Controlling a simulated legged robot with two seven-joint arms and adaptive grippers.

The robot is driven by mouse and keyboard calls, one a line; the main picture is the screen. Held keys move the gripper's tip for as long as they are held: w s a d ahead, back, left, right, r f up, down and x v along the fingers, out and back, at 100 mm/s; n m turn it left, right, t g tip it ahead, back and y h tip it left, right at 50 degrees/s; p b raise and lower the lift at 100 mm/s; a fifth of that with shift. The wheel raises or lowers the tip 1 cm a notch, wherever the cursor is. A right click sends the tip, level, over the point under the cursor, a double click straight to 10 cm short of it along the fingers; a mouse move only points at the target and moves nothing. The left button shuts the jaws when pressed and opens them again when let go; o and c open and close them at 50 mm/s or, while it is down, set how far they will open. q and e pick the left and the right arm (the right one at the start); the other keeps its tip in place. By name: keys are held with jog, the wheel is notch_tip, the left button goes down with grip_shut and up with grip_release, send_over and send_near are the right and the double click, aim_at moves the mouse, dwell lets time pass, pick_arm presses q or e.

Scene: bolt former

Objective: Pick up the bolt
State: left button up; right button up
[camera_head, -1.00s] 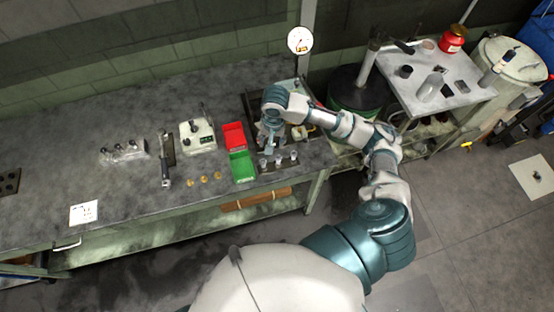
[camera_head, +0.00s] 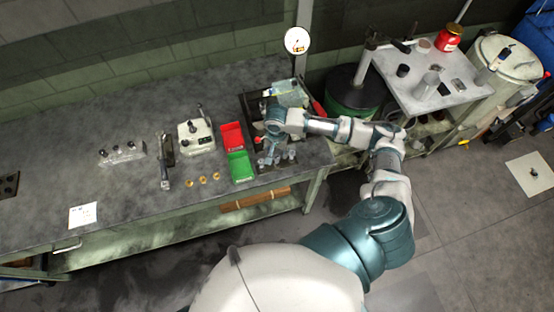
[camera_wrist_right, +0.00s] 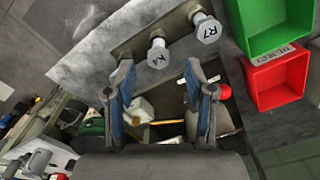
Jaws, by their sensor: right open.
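My right gripper (camera_head: 269,155) is over the front edge of the workbench. In the right wrist view its two blue fingers (camera_wrist_right: 161,85) are apart with nothing between them. Silver bolts (camera_head: 291,155) stand in a dark holder by the bench edge. In the right wrist view two bolt heads show, one marked R7 (camera_wrist_right: 205,27) and one that seems to read K4 (camera_wrist_right: 158,55). The K4 bolt is just beyond the fingertips, between their lines, and apart from them. Other bolts in the holder are partly hidden by the gripper in the head view. My left gripper is not in view.
A green bin (camera_head: 240,167) and a red bin (camera_head: 231,135) stand left of the gripper. Brass pieces (camera_head: 203,179) and a grey-white device (camera_head: 196,138) are further left.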

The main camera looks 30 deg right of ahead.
aim_at(276, 157)
jog(key=f, duration=0.4)
jog(key=shift+s+a, duration=0.25)
jog(key=shift+d+f, duration=0.1)
jog(key=shift+f, duration=0.2)
jog(key=shift+d, duration=0.2)
jog(key=shift+c, duration=0.7)
grip_shut()
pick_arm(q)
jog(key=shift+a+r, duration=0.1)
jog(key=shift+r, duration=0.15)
pick_arm(e)
jog(key=shift+a, duration=0.1)
jog(key=shift+a, duration=0.1)
jog(key=shift+r, duration=0.15)
